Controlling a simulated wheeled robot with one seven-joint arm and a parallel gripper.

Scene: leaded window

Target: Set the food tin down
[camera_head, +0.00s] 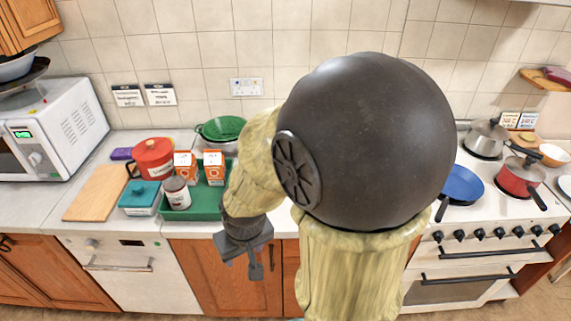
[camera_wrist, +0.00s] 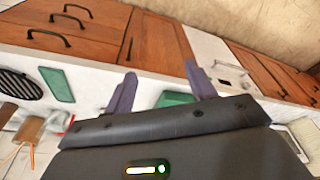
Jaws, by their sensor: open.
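The food tin (camera_head: 176,193), a small can with a pale label and dark top, stands upright at the front left of the green tray (camera_head: 207,203) on the counter. My gripper (camera_head: 254,265) is to the right of the tray, in front of the counter edge, apart from the tin. In the wrist view my gripper (camera_wrist: 160,69) shows two spread fingers with nothing between them. I cannot make out the tin in the wrist view.
Two orange-and-white cartons (camera_head: 214,168) stand on the tray behind the tin. A red pot (camera_head: 153,158), a teal-lidded box (camera_head: 139,196) and a wooden board (camera_head: 102,192) are to the left. A green colander (camera_head: 221,128) is behind. A hob with pans is at right.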

